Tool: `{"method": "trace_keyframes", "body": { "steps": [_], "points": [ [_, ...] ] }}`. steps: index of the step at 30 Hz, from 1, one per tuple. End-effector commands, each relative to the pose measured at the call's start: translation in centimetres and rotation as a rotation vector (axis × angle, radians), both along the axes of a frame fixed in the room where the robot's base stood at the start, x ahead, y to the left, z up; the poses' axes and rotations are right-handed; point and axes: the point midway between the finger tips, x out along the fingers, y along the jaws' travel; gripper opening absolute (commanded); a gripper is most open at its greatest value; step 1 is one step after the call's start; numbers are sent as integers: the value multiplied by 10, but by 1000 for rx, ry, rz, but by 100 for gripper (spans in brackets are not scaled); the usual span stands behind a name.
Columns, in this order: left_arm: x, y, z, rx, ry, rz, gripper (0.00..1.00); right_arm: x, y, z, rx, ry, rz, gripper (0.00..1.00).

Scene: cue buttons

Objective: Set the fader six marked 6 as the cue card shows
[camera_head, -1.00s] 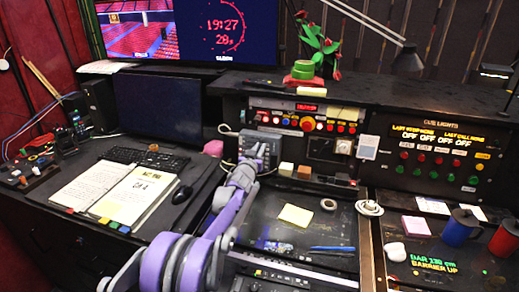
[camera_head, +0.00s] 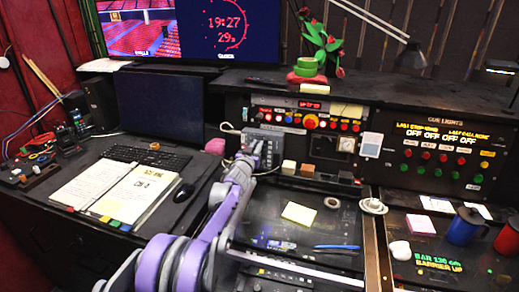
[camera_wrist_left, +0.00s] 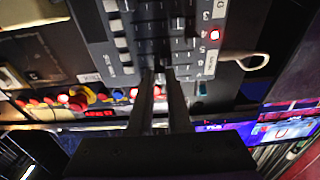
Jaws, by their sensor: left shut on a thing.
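The grey fader panel (camera_head: 264,140) stands below the red-button console in the head view. In the left wrist view the panel (camera_wrist_left: 100,40) fills the upper part, with a column of printed numbers and one lit red light (camera_wrist_left: 215,34) by them. My left gripper (camera_head: 256,152) is at the panel's front. In the wrist view its two narrow fingers (camera_wrist_left: 160,74) are close together at the panel's lower edge, shut on a fader knob that they mostly hide. An open book (camera_head: 122,186) lies on the desk at left; its page print is too small to read. My right gripper is not in view.
A console with buttons (camera_head: 310,122) stands behind the panel. A pink block (camera_head: 215,146), small wooden blocks (camera_head: 289,167) and a yellow note (camera_head: 299,213) are nearby. A mouse (camera_head: 184,192) and keyboard (camera_head: 148,156) are at left; blue (camera_head: 462,227) and red mugs stand at right.

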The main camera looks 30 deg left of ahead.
Motion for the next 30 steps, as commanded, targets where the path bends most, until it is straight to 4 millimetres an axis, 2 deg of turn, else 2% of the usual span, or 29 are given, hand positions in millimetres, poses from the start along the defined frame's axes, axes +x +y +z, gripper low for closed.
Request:
{"method": "trace_keyframes", "body": {
  "steps": [2,10,11,15,25,30],
  "points": [
    [-1,3,-2,-1,0,0,0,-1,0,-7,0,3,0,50],
    [-1,4,0,0,1,0,0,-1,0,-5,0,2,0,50],
    [-1,4,0,0,1,0,22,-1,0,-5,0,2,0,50],
    [-1,4,0,0,0,0,47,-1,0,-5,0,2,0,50],
    [-3,3,0,-1,0,0,48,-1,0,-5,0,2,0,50],
    [-20,-1,0,0,0,0,48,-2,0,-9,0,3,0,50]
  ]
}}
